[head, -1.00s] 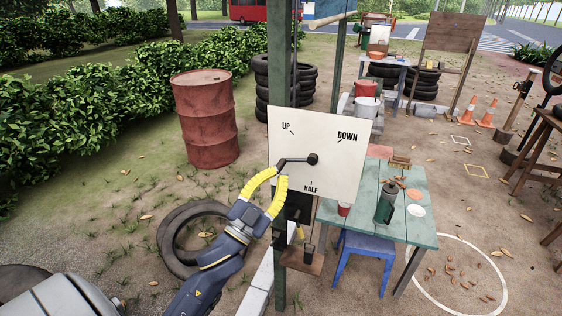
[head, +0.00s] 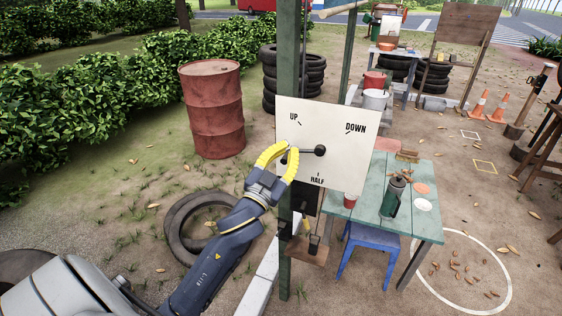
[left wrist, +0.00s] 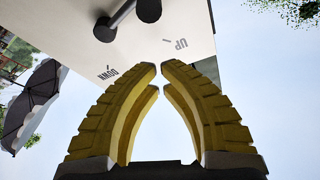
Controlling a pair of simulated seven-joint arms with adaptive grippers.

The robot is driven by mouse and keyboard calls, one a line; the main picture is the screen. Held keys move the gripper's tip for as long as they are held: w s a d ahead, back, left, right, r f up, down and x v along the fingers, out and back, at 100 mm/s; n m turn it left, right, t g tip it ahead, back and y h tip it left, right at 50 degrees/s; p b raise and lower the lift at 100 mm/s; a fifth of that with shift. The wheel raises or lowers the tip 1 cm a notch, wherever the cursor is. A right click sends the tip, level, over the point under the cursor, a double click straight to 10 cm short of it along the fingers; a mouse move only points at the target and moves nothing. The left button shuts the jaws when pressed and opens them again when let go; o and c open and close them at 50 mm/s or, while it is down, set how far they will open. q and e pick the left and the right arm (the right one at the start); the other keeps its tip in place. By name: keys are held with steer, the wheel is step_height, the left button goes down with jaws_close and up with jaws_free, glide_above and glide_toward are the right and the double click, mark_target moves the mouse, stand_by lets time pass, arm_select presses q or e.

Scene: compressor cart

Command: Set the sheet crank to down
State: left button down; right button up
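The white dial board (head: 338,112) is marked UP, DOWN and HALF. It also shows upside down in the left wrist view (left wrist: 75,35). The dark crank (head: 307,151) points left from its hub, below UP and away from the DOWN mark. It also shows above and left of the fingertips in the left wrist view (left wrist: 121,20). My left gripper (head: 290,148) is at the crank's left end and covers part of it. In the left wrist view its yellow fingers (left wrist: 161,66) nearly meet, with nothing seen between them. Contact with the crank is unclear. My right gripper is not in view.
A green post (head: 285,235) stands behind the board. A green table (head: 425,180) with a bottle (head: 392,197) and a blue stool (head: 370,237) are at right. A red barrel (head: 212,115) and a tyre (head: 180,212) are at left.

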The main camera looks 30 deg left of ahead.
mark_target(288, 152)
arm_select(q)
steer(key=shift+w+a+f, duration=0.4)
steer(key=shift+w+f, duration=0.25)
steer(key=shift+w, duration=0.2)
steer(key=shift+w+a+f, duration=0.4)
steer(key=shift+w+f, duration=0.25)
steer(key=shift+w, duration=0.15)
steer(key=shift+f+n, duration=0.25)
steer(key=shift+n, duration=0.25)
